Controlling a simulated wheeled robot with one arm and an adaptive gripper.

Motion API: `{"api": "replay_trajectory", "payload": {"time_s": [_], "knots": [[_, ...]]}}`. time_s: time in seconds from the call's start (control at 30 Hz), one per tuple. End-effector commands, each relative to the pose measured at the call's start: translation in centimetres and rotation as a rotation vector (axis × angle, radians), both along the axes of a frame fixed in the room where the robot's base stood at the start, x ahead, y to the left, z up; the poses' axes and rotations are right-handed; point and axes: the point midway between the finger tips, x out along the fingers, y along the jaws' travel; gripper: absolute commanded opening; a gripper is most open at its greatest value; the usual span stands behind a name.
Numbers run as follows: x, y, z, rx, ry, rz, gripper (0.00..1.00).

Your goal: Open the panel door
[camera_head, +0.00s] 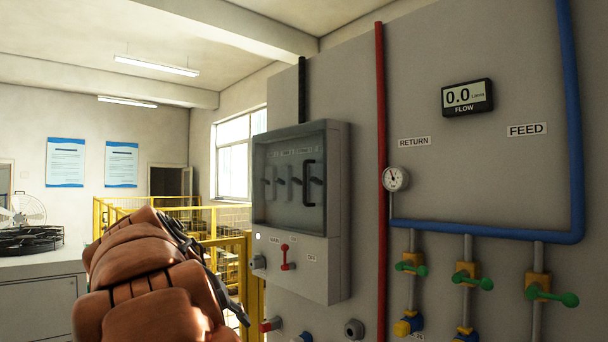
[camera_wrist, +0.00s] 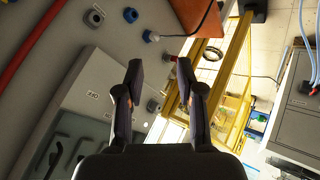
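The grey electrical panel (camera_head: 318,262) is mounted on the wall in the middle of the head view. Its see-through door (camera_head: 282,215) looks shut, with a black upright handle (camera_head: 309,183) on its right side and switches visible behind it. In the wrist view the door (camera_wrist: 75,125) is partly seen at lower left, with a dark handle (camera_wrist: 55,153). My gripper (camera_wrist: 160,70) is open and empty, its two fingers apart. It is apart from the handle, which lies to its left in the wrist view. My arm stands left of the panel in the head view.
A red lever (camera_head: 287,257) and a knob (camera_head: 259,262) sit below the door. A red pipe (camera_head: 380,130) and green-handled valves (camera_head: 473,280) are to the right. A yellow railing (camera_head: 247,275) stands left of the panel. A grey cabinet (camera_wrist: 292,110) is at the wrist view's right.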

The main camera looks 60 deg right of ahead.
Motion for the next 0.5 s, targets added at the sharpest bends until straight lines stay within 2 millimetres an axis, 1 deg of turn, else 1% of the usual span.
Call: {"api": "replay_trajectory", "payload": {"time_s": [0.03,0.2,0.3,0.4,0.47,0.5], "knots": [[0.8,-1.6,1.7,-0.04,-0.022,-0.03,0.37],[2.9,-6.0,7.6,-0.183,-0.11,-0.12,0.37],[3.8,-8.3,10.9,-0.262,-0.166,-0.168,0.37],[4.6,-10.2,14.1,-0.343,-0.225,-0.211,0.37],[5.0,-11.4,15.8,-0.387,-0.258,-0.236,0.37],[5.1,-12.0,17.1,-0.416,-0.287,-0.252,0.37]]}}
